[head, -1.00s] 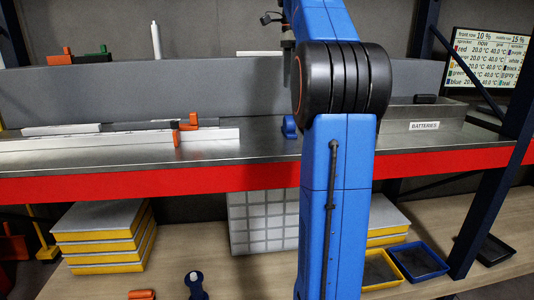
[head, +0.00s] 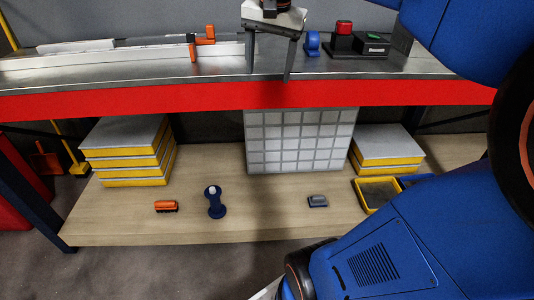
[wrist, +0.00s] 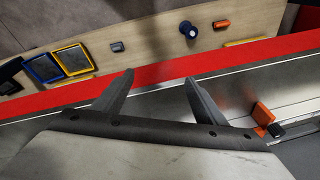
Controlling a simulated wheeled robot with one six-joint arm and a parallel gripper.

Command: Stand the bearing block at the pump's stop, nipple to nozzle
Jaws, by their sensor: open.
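The likely bearing block is a small blue block with a rounded top (head: 312,43). It stands on the steel bench top, and its nipple is too small to make out. Just right of it is a black unit with a red top part (head: 343,28) and a box with a green mark (head: 374,43), probably the pump; its nozzle and stop cannot be told. My gripper (head: 268,76) is open and empty, fingers pointing down, left of the blue block and apart from it. The wrist view shows the open fingers (wrist: 159,77) over the bench edge; no blue block shows there.
A pale rail with orange clamps (head: 205,41) runs along the bench at left. The bench has a red front edge (head: 200,103). Below, a wooden shelf (head: 260,215) holds yellow-edged stacks (head: 125,150), a white grid panel (head: 300,140), a dark blue spool-like part (head: 214,200) and trays (head: 378,193).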

